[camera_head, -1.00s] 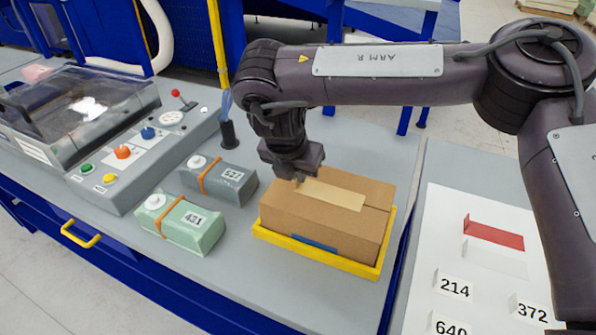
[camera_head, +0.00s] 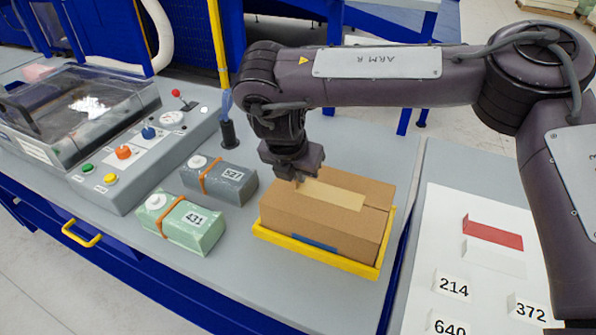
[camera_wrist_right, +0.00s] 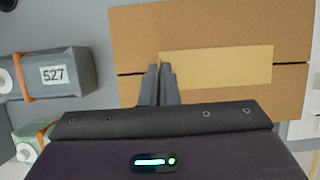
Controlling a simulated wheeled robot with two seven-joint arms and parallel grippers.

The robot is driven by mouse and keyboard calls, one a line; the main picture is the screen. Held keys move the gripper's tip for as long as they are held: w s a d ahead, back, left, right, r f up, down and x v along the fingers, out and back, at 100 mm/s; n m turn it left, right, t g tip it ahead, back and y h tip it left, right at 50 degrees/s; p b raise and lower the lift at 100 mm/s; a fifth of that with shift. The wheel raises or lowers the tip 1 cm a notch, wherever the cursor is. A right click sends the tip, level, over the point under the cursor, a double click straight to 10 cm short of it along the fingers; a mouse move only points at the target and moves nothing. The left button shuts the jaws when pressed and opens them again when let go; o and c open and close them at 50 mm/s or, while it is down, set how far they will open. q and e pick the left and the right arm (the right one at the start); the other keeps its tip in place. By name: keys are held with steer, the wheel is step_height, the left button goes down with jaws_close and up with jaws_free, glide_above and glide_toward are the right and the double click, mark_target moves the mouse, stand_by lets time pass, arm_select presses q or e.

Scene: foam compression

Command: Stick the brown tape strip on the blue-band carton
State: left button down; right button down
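The carton (camera_head: 280,215) sits closed in a yellow tray (camera_head: 330,260), with a short blue band (camera_head: 314,242) on its near side. The brown tape strip (camera_head: 335,195) lies along the carton's top, and in the right wrist view the strip (camera_wrist_right: 225,66) covers part of the dark seam. My right gripper (camera_head: 298,180) is at the strip's left end, low over the carton top. In the right wrist view its fingers (camera_wrist_right: 159,68) are close together, with the strip's end appearing between the tips. My left gripper is not in view.
Left of the carton lie a grey pouch (camera_head: 229,187) and a green pouch (camera_head: 190,228). A control panel (camera_head: 135,155) stands farther left. On the right, a white sheet (camera_head: 440,240) holds a red strip (camera_head: 493,232), a white strip and number cards.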

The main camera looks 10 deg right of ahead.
steer(key=shift+s+f, duration=0.1)
steer(key=shift+f, duration=0.15)
steer(key=c, duration=1.6)
jaws_free()
steer(key=shift+r, duration=0.2)
steer(key=shift+r+p, duration=3.5)
steer(key=shift+p, duration=0.15)
